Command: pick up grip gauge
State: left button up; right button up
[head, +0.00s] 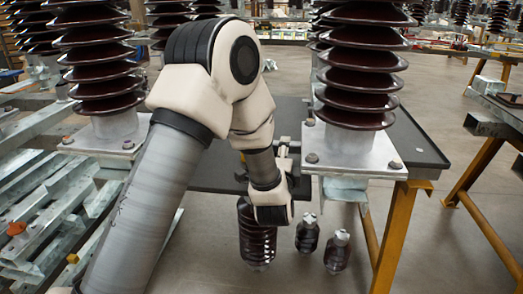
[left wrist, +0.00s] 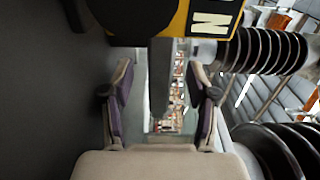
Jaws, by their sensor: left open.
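A yellow and black object with a white letter N, which looks like the grip gauge (left wrist: 214,18), fills the top of the left wrist view, partly cut off. A grey bar (left wrist: 160,75) runs down from it into the gap between my fingers. My left gripper (left wrist: 161,82) is open, its two fingers on either side of the bar, with gaps showing beside it. I cannot tell whether either finger touches it. In the head view my left arm reaches to the table between the insulators, and its wrist hides most of the gripper and the gauge. My right gripper is not in view.
Tall brown ribbed insulators (head: 358,75) stand close on both sides of my arm, another at the left (head: 100,60). The dark table (head: 415,140) has yellow legs (head: 392,235). Smaller insulators (head: 338,252) stand below, near its front edge. Open floor lies at the right.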

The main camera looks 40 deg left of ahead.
pick_arm(q)
jog(key=shift+w+a, duration=0.25)
jog(key=shift+w, duration=0.25)
grip_shut()
jog(key=shift+r, duration=0.15)
